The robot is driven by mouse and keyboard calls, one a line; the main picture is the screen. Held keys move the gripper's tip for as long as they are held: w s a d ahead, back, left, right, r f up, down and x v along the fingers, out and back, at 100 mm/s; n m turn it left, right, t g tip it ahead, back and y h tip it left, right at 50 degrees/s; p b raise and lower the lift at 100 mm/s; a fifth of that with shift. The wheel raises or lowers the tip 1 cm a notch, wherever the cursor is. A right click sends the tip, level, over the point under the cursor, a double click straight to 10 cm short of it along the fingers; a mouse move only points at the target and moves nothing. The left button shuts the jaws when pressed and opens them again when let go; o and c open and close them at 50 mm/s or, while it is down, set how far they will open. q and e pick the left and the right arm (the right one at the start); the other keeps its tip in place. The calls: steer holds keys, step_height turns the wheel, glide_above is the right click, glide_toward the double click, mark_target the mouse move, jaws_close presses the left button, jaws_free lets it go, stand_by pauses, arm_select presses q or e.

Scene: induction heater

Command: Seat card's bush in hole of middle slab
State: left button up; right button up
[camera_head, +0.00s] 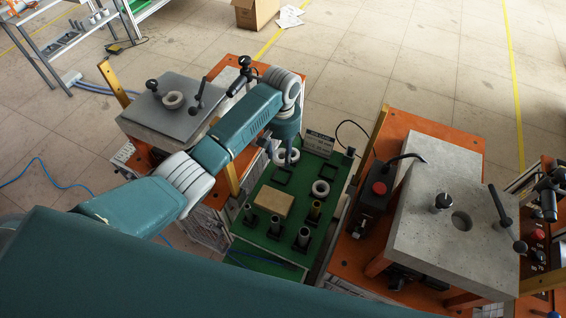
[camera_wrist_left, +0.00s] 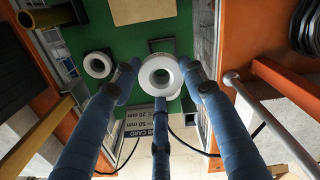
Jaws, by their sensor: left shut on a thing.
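My left gripper (camera_head: 287,150) points down over the far end of the green board and is shut on a pale ring-shaped bush (camera_head: 294,155). In the left wrist view the bush (camera_wrist_left: 160,59) sits between the blue fingertips (camera_wrist_left: 162,80), its hole facing the camera. I cannot tell whether it is clear of the board. The card (camera_head: 318,142) stands just right of it; its printing shows upside down in the left wrist view (camera_wrist_left: 140,125). A grey slab (camera_head: 425,223) at the right has an empty round hole. My right gripper is not in view.
A second ring (camera_head: 320,188), a tan block (camera_head: 273,202) and several upright cylinders are on the green board (camera_head: 262,243). The left slab (camera_head: 150,112) carries a ring (camera_head: 173,99).

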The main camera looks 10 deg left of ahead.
arm_select(q)
step_height(320, 180, up, 7)
steer(key=shift+w+a+f, duration=0.15)
steer(key=shift+w+f, duration=0.05)
steer(key=shift+w, duration=0.15)
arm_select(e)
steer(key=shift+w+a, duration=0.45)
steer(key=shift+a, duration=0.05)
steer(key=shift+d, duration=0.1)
